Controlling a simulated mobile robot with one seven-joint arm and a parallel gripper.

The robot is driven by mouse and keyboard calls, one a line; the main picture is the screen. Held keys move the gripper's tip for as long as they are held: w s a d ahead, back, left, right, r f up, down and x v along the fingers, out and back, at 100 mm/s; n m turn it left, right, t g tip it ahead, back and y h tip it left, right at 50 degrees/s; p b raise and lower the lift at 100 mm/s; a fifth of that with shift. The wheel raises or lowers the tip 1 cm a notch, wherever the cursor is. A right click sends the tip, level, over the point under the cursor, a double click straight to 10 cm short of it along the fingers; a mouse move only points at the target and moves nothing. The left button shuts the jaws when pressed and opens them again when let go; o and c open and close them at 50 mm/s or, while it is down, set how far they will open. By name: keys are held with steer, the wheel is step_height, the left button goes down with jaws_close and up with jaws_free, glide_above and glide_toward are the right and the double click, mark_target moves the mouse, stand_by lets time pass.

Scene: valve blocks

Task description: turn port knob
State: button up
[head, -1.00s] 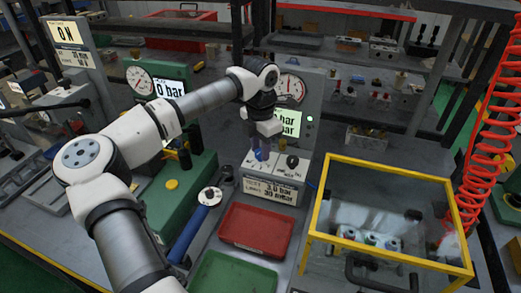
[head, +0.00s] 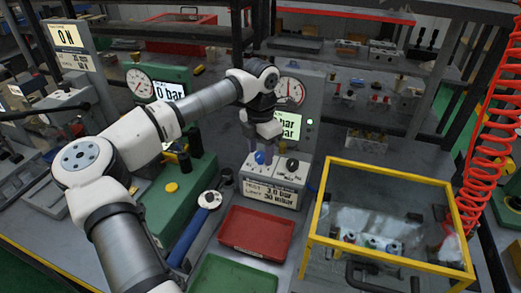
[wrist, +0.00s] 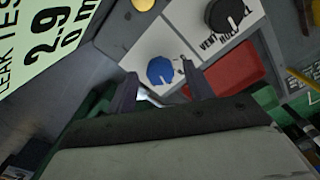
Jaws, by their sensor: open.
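A blue knob (head: 260,157) sits on the white front panel of the leak test station (head: 279,166). In the wrist view the blue knob (wrist: 160,71) lies just beyond my fingertips, roughly between their lines. A black knob (head: 292,164) is to its right on the same panel; it also shows in the wrist view (wrist: 224,14), beside partly readable lettering. My gripper (head: 261,151) points down over the blue knob. In the wrist view my gripper (wrist: 163,84) is open, with nothing between the fingers. I cannot tell whether a finger touches the knob.
A red tray (head: 256,232) and a green tray (head: 235,274) lie in front of the station. A yellow-framed clear box (head: 388,255) stands at the right. A green bench unit (head: 175,205) and a blue-handled tool (head: 197,228) are at the left.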

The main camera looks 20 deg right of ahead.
mark_target(261, 155)
step_height(261, 155, up, 14)
steer(key=b, duration=0.2)
steer(key=shift+f, duration=0.15)
